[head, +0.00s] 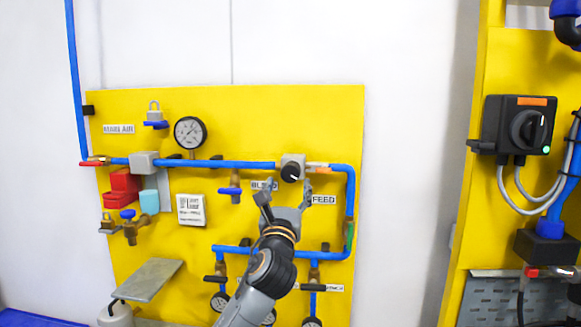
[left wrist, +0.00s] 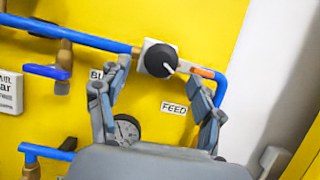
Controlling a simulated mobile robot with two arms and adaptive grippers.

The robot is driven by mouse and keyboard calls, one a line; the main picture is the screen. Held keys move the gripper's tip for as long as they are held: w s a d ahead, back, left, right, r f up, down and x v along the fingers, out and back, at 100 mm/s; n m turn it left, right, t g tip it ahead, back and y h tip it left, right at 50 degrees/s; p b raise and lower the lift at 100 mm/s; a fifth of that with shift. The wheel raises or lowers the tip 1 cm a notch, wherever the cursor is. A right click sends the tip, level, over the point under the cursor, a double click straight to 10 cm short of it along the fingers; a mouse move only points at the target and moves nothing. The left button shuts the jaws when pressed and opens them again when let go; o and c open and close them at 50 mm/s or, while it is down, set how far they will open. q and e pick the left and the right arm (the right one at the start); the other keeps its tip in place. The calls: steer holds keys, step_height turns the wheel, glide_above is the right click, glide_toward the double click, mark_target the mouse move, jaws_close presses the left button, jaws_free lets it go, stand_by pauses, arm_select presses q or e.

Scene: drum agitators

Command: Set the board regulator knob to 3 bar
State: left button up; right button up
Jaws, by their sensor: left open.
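The board regulator knob (head: 290,172) is a round black knob with a white pointer line, on a grey-white block on the blue pipe of the yellow board. In the left wrist view the knob (left wrist: 160,60) sits beyond and between my fingertips, its pointer toward the lower right. My left gripper (head: 284,196) is open and empty just below the knob, apart from it; its spread fingers (left wrist: 160,82) also show in the left wrist view. A round gauge (head: 190,132) with a white dial stands left on the board; its reading is too small to tell. My right gripper is not in view.
The yellow board (head: 240,110) carries blue pipes, a blue-handled valve (head: 230,191) left of the knob, and a FEED label (head: 324,200) at right. Small gauges hang below. A grey shelf (head: 150,279) juts out lower left. A black switch box (head: 518,125) is on the right panel.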

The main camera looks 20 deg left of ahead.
mark_target(290, 178)
arm_select(q)
steer(key=p+x, duration=0.1)
steer(key=x, duration=0.4)
steer(key=shift+w+r, duration=0.1)
steer(key=shift+w, duration=0.15)
steer(key=c, duration=1.2)
